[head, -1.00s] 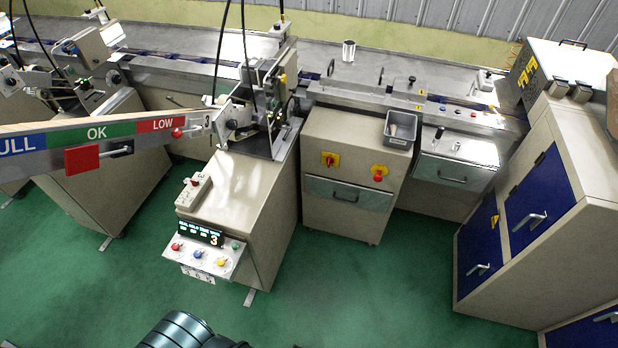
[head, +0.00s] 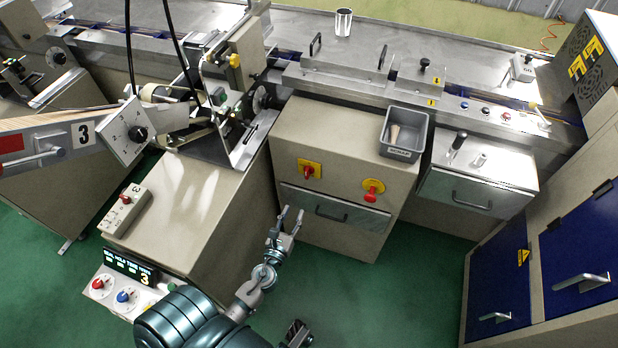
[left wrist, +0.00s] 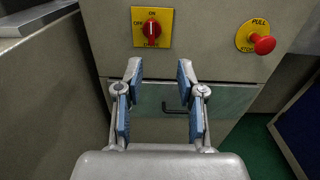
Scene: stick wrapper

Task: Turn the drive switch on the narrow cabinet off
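The narrow cabinet (head: 330,150) is beige and stands in the middle of the head view. Its drive switch (head: 309,171) is a red knob on a yellow plate at the upper left of its front. In the left wrist view the switch (left wrist: 152,29) has its handle upright toward ON, with OFF marked at the left. My left gripper (head: 292,210) is open and empty, in front of the cabinet's drawer and below the switch. In the left wrist view its fingers (left wrist: 159,69) are spread apart, just below the switch plate.
A red pull-stop button (head: 373,190) on yellow sits right of the switch. A drawer handle (head: 331,213) is below. A grey bin (head: 403,133) rests at the cabinet's top right. A control-box cabinet (head: 190,205) stands close on the left. Green floor is free in front.

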